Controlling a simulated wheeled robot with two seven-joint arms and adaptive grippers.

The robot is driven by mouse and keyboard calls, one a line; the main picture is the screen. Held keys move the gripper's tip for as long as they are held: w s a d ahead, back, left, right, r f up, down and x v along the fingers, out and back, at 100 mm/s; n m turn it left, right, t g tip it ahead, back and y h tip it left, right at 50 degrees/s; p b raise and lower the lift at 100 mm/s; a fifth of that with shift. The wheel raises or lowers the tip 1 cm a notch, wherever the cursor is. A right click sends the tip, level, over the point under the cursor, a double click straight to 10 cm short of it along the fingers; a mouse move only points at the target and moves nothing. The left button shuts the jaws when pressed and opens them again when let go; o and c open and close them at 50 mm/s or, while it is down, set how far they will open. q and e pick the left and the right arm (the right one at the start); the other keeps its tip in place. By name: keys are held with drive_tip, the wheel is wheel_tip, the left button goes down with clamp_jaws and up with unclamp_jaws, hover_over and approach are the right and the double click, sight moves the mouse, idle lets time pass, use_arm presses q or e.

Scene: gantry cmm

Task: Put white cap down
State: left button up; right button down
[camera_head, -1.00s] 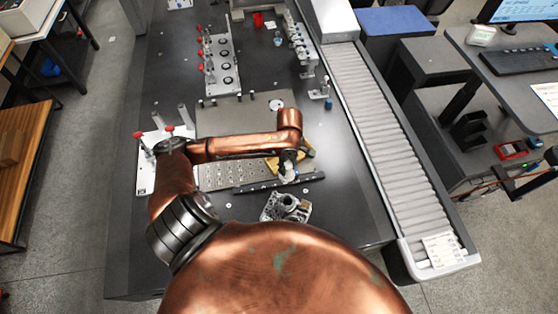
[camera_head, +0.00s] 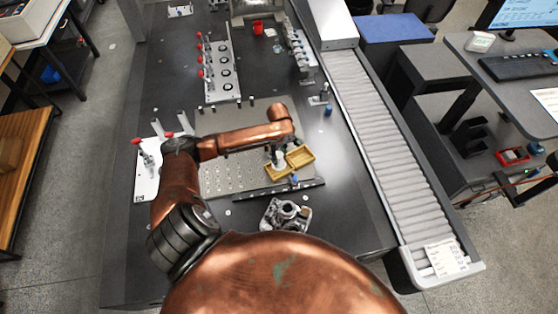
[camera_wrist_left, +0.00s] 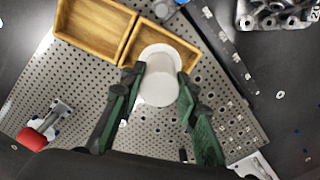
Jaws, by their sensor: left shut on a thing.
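The white cap (camera_wrist_left: 157,88) is a round, pale disc between the fingertips of my left gripper (camera_wrist_left: 161,78) in the left wrist view. The gripper is shut on it. In the head view my left gripper (camera_head: 277,160) points down at the left part of the yellow wooden tray (camera_head: 300,156). In the wrist view this tray (camera_wrist_left: 90,32) has two compartments, and the cap overlaps the near edge of the right one. I cannot tell whether the cap touches anything below. My right gripper is not in view.
The tray lies on a perforated metal plate (camera_head: 225,180), with free holes to its left. A dark rail (camera_head: 270,187) runs along the near edge. A grey metal casting (camera_head: 287,214) stands nearer me. Red-knobbed clamps (camera_head: 138,140) stand at the left; a roller conveyor (camera_head: 385,140) runs at the right.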

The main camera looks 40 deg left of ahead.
use_arm(q)
wheel_tip(320, 180, down, 3)
drive_tip(key=shift+f, duration=0.1)
drive_tip(key=o, duration=0.9)
drive_tip(key=shift+f, duration=0.1)
wheel_tip(320, 180, up, 12)
drive_tip(key=shift+r+p, duration=0.2)
drive_tip(key=shift+p, duration=0.2)
idle(0.4)
